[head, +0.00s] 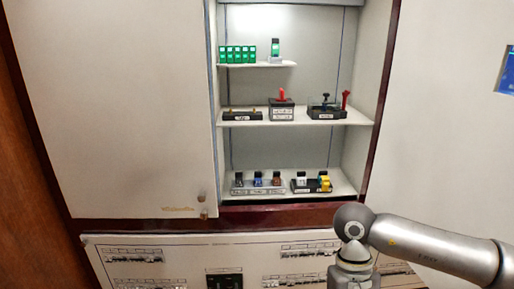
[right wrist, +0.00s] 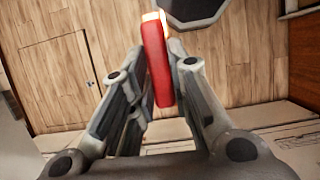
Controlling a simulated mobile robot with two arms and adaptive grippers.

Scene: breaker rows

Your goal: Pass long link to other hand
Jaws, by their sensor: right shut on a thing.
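The long link appears as a red bar (right wrist: 157,68) with a pale end at its top, in the right wrist view. My right gripper (right wrist: 161,88) is shut on it, with a finger on each side, and the bar sticks out past the fingertips. My left gripper shows in neither view.
An open cabinet ahead has a top shelf (head: 262,65) with green blocks, a middle shelf (head: 300,122) with dark holders and red pieces, and a bottom shelf (head: 343,190) with small padlock-like items. A labelled panel (head: 205,250) lies below. A wooden floor (right wrist: 235,60) shows behind the link.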

